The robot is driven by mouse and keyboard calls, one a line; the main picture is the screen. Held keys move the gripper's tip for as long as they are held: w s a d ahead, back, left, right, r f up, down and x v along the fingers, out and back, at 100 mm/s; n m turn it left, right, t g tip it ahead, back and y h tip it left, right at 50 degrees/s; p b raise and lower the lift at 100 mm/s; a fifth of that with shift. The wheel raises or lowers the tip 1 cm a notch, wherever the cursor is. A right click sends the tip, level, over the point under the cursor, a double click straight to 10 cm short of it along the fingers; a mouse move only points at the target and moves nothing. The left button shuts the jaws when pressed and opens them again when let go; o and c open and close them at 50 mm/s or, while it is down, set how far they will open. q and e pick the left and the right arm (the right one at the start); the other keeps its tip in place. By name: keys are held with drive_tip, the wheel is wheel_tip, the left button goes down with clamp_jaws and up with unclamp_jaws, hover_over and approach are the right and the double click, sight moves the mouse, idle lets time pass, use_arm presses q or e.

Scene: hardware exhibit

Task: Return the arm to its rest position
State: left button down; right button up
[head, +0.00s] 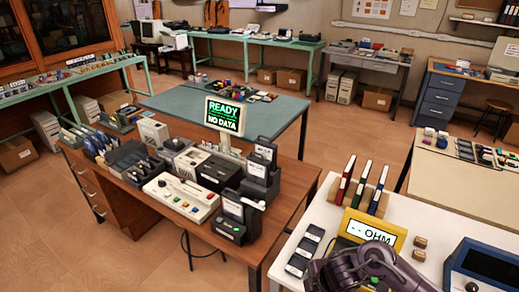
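A dark purple-grey arm of mine (375,262), which I take to be my right one, comes in at the bottom right, over the front of the white table (408,212). It covers the lower part of the yellow meter (372,231), whose screen reads "-- OHM". I cannot make out its fingertips, or whether they hold anything. My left arm and gripper are not in view.
Black modules (304,250), a wooden rack with upright boards (363,187) and a blue-framed device (482,265) stand around the arm. On the left, a brown desk (278,232) carries a white control panel (181,198) and a "READY NO DATA" sign (225,115). Floor shows between the tables.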

drive_tip(key=s+a+r+m+t, duration=0.3)
drive_tip(key=a+r+m, duration=0.4)
drive_tip(key=s+d+r+m+g+h, duration=0.2)
drive_tip(key=s+d+r+m+g, duration=0.1)
drive_tip(key=s+d+m, duration=0.85)
wheel_tip(320, 180, down, 34)
drive_tip(key=s+g+b, duration=0.1)
drive_tip(key=s+b, duration=0.1)
drive_tip(key=b, duration=0.4)
use_arm(q)
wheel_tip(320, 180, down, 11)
drive_tip(key=b, duration=0.4)
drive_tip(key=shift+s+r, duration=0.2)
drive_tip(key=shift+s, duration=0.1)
use_arm(e)
drive_tip(key=s+d+f, duration=0.2)
drive_tip(key=s+f, duration=0.8)
drive_tip(key=f, duration=0.2)
drive_tip(key=s+d+f+g, duration=0.1)
drive_tip(key=s+d+f, duration=0.1)
drive_tip(key=s+f, duration=0.7)
wheel_tip(320, 180, down, 4)
drive_tip(key=shift+s+d+r+n, duration=0.2)
drive_tip(key=shift+s+d+n, duration=0.05)
drive_tip(key=shift+s+n, duration=0.15)
